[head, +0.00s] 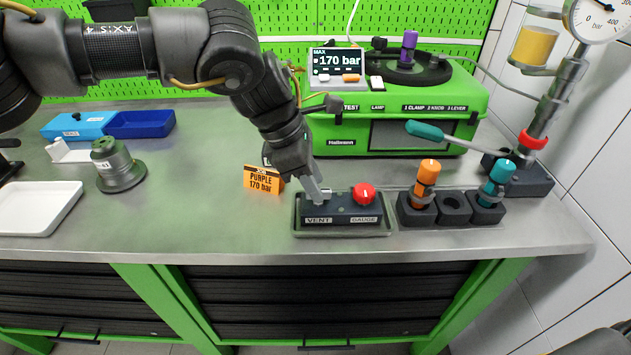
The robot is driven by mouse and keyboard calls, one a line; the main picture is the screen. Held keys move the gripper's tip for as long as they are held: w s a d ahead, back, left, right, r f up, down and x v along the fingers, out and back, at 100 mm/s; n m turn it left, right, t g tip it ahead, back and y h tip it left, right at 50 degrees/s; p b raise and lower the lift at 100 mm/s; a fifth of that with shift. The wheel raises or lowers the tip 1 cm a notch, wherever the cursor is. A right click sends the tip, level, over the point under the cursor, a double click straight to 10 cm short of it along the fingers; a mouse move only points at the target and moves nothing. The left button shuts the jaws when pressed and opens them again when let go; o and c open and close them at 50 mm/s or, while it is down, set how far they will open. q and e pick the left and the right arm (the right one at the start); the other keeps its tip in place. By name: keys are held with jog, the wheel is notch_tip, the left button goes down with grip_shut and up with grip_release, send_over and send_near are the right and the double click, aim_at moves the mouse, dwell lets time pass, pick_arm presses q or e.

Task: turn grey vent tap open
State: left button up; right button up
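The dark valve block (343,208) sits in a shallow grey tray (340,233) near the bench's front edge, with labels VENT (318,220) and GAUGE (363,219). A red knob (363,194) stands on its GAUGE side. My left gripper (319,194) reaches down from the upper left, with its fingertips at the VENT side of the block. The grey vent tap is largely hidden by the fingers, so its angle is unclear. I cannot tell whether the fingers are closed on it. My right gripper is not in view.
An orange card (262,181) reading PURPLE 170 bar stands left of the block. A black holder (453,208) with an orange (427,172) and a teal adapter (499,174) stands right. The green test bench (400,125) is behind, with a teal-handled lever (425,131).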

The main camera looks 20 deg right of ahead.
pick_arm(q)
jog(key=shift+d+f, duration=0.1)
jog(key=shift+f, duration=0.25)
jog(key=shift+d+f, duration=0.1)
jog(key=shift+f, duration=0.1)
grip_shut()
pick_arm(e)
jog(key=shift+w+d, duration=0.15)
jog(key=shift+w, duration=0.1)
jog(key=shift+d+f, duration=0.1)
